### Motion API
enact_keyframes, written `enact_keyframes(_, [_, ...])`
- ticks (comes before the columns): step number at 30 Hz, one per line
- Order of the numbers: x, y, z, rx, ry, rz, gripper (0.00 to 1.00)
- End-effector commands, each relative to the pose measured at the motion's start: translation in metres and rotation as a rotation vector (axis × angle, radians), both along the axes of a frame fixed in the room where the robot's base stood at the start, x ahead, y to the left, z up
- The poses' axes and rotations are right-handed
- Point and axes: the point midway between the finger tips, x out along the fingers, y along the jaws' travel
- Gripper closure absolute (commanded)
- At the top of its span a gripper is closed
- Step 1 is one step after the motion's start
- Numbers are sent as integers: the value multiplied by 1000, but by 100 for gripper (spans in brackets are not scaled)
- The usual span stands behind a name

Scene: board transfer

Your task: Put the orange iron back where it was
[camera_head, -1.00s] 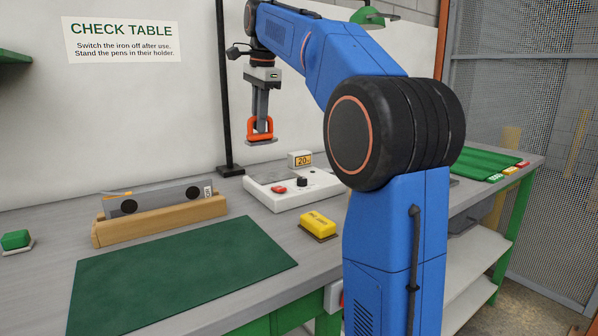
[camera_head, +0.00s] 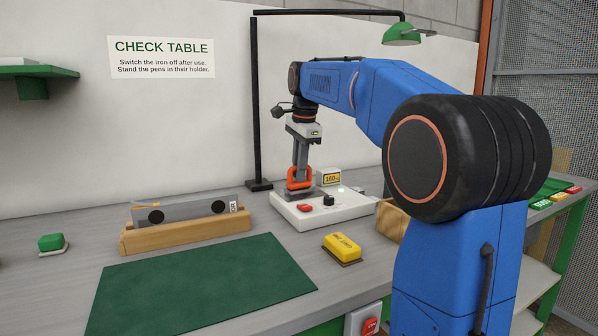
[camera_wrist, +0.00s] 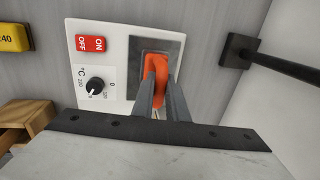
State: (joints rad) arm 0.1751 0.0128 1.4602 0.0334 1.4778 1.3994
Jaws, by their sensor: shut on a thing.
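The orange iron (camera_head: 290,182) has an orange loop handle and a grey sole. My gripper (camera_head: 301,166) is shut on its handle from above. The iron is upright over the left back part of the white iron station (camera_head: 345,209). Whether its sole touches the station or hangs just above it I cannot tell. In the wrist view my gripper (camera_wrist: 154,92) holds the orange handle (camera_wrist: 172,98) over the station's square grey plate (camera_wrist: 150,46). The station has a red ON/OFF switch (camera_wrist: 91,44) and a black dial (camera_wrist: 95,86). Its display (camera_head: 331,178) reads about 180.
A black stand post (camera_head: 256,110) rises close behind the station. A yellow block (camera_head: 342,246), a wooden holder with a grey device (camera_head: 187,233) and a green mat (camera_head: 200,285) lie in front and left. A wooden box (camera_head: 391,221) stands right of the station.

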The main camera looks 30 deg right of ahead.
Motion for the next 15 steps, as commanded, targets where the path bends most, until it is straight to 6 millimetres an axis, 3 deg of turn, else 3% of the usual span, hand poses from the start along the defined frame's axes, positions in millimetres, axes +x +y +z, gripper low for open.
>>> enact_keyframes(13, [0,0,-6,0,-1,0,100])
enact_keyframes(14, [0,0,-6,0,0,0,82])
enact_keyframes(15, [0,0,-6,0,0,0,73])
